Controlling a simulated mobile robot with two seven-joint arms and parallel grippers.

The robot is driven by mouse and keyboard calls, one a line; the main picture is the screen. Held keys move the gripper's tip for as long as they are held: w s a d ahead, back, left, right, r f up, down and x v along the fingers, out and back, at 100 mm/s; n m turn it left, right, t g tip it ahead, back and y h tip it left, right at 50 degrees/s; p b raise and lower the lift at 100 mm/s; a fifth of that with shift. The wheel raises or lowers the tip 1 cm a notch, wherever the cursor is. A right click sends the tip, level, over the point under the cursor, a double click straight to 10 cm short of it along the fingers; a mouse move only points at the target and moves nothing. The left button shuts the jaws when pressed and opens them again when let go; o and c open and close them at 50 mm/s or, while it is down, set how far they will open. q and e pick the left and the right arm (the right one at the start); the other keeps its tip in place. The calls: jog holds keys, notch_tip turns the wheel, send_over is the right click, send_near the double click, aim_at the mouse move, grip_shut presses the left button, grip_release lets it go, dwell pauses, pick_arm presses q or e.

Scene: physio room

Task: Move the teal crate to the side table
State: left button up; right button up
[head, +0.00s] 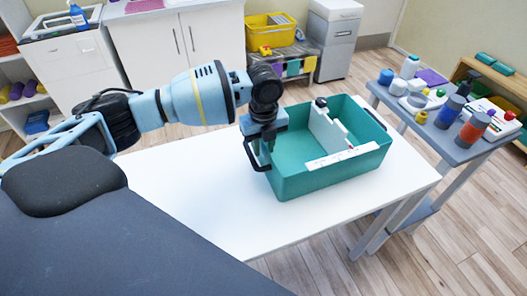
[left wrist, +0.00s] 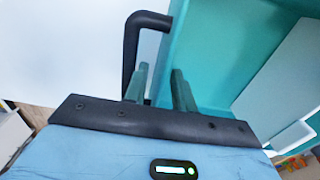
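The teal crate (head: 305,184) stands upright on a white table (head: 190,190). It has a black handle at each short end, a white divider inside and a white label on its front rim. My left gripper (head: 262,148) is at the crate's left end, by the near handle. In the left wrist view its two fingers (left wrist: 160,90) are apart, beside the black handle (left wrist: 131,50) and over the edge of the teal wall (left wrist: 215,45). Whether they touch the crate I cannot tell. My right gripper is not in view.
A small grey-blue table (head: 440,128) at the right holds several bottles and jars. A dark padded surface (head: 110,250) fills the lower left. A yellow bin (head: 270,34) and a grey cabinet (head: 334,40) stand at the back. The white table's left part is bare.

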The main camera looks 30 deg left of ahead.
pick_arm(q)
notch_tip(320, 180, up, 9)
jog(key=shift+r, duration=0.1)
dwell(0.7)
